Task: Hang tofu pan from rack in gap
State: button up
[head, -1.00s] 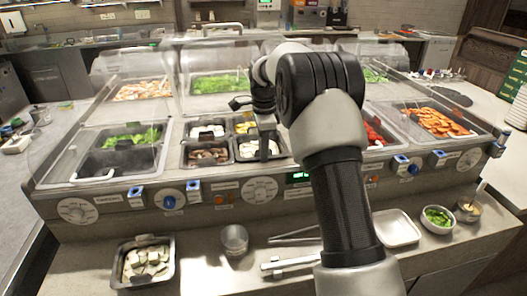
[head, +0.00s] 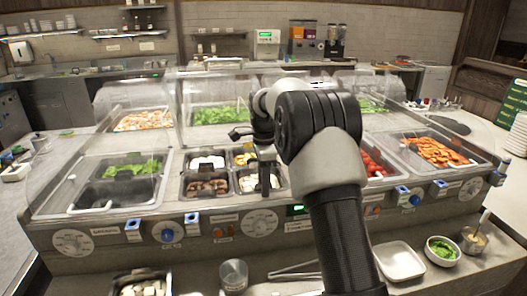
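A dark pan (head: 113,284) of pale cubes, which looks like the tofu pan, sits on the front counter at the lower left, cut off by the frame's bottom edge. The rack's rim (head: 40,206) runs around the wells behind it. The left well has a dark, empty-looking area (head: 115,193) in front of a pan of greens; I cannot tell whether this is an open gap or an empty pan. My gripper (head: 265,192) points down over the small pans at the middle, well apart from the tofu pan. Its fingers are too small and edge-on to judge their opening.
Clear sneeze guards (head: 205,110) stand above the wells. On the front counter are a metal cup (head: 234,275), tongs (head: 295,275), a white tray (head: 398,262) and a bowl of greens (head: 442,250). Blue-marked knobs line the front panel. My arm hides the middle right.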

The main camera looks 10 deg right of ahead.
notch_tip(320, 180, up, 17)
jog(key=p, duration=0.2)
jog(key=shift+f, duration=0.1)
jog(key=s+r+n+t+p, duration=0.1)
jog(key=s+r+n+t, duration=0.1)
jog(key=s+r+n, duration=0.5)
jog(key=s+r+n+t+p, duration=0.1)
jog(key=s+r+n, duration=0.15)
jog(key=s, duration=0.95)
jog(key=s+f+n+t, duration=0.1)
jog(key=s+f+n, duration=0.3)
jog(key=s, duration=0.5)
jog(key=s+f+n+t, duration=0.1)
jog(key=s+f+n, duration=0.3)
jog(key=s, duration=0.5)
jog(key=shift+f+p, duration=0.2)
jog(key=shift+p, duration=0.15)
